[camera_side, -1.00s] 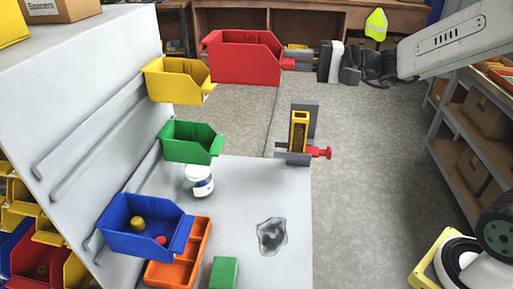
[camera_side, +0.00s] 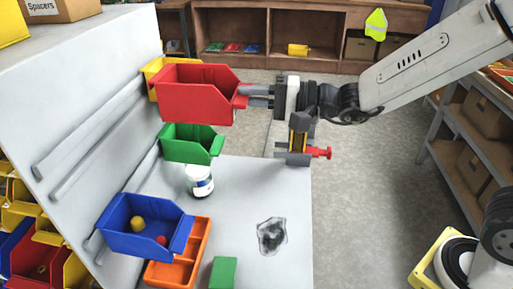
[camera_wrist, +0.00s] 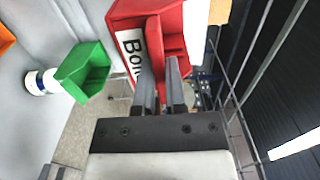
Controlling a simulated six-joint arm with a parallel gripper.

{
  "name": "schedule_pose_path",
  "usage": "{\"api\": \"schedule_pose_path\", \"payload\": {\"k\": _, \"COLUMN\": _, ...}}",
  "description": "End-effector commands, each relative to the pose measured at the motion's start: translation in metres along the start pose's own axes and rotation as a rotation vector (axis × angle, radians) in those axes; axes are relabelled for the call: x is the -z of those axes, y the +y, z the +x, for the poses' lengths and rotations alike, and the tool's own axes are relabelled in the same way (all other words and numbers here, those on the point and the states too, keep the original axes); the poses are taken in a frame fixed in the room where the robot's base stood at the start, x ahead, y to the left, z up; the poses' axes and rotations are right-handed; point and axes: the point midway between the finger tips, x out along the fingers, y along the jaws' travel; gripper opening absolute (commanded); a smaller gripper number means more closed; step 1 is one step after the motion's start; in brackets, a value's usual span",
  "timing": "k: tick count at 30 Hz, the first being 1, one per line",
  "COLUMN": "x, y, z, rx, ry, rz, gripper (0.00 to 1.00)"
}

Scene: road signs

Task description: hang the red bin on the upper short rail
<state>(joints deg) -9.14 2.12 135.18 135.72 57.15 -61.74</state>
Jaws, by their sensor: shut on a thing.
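The red bin (camera_side: 195,98) is held in the air in front of the tilted grey panel, upright and apart from the rails as far as I can tell. My gripper (camera_side: 244,96) is shut on the bin's right end. In the side view the bin covers most of the yellow bin (camera_side: 158,67). I cannot tell which is the short one.
A green bin (camera_side: 187,143) hangs just below the red bin, and a blue bin (camera_side: 140,230) lower left. A white tub (camera_side: 199,182), orange tray (camera_side: 198,245) and green block (camera_side: 223,273) are on the bench. A vise-like tool (camera_side: 298,140) stands under my wrist.

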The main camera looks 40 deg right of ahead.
Motion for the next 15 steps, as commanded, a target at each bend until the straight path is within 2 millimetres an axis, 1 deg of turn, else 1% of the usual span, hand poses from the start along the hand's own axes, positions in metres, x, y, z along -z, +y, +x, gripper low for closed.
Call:
{"api": "schedule_pose_path", "payload": {"k": 3, "x": 0.0003, "y": 0.0100, "z": -0.0001, "rx": 0.001, "ry": 0.000, "rz": 0.001, "gripper": 0.00}}
{"api": "schedule_pose_path", "payload": {"k": 6, "x": 0.0002, "y": 0.0137, "z": -0.0003, "rx": 0.002, "ry": 0.001, "rz": 0.000, "gripper": 0.00}}
{"api": "schedule_pose_path", "payload": {"k": 15, "x": 0.0002, "y": 0.0145, "z": 0.0005, "rx": 0.004, "ry": 0.000, "rz": -0.001, "gripper": 0.00}}
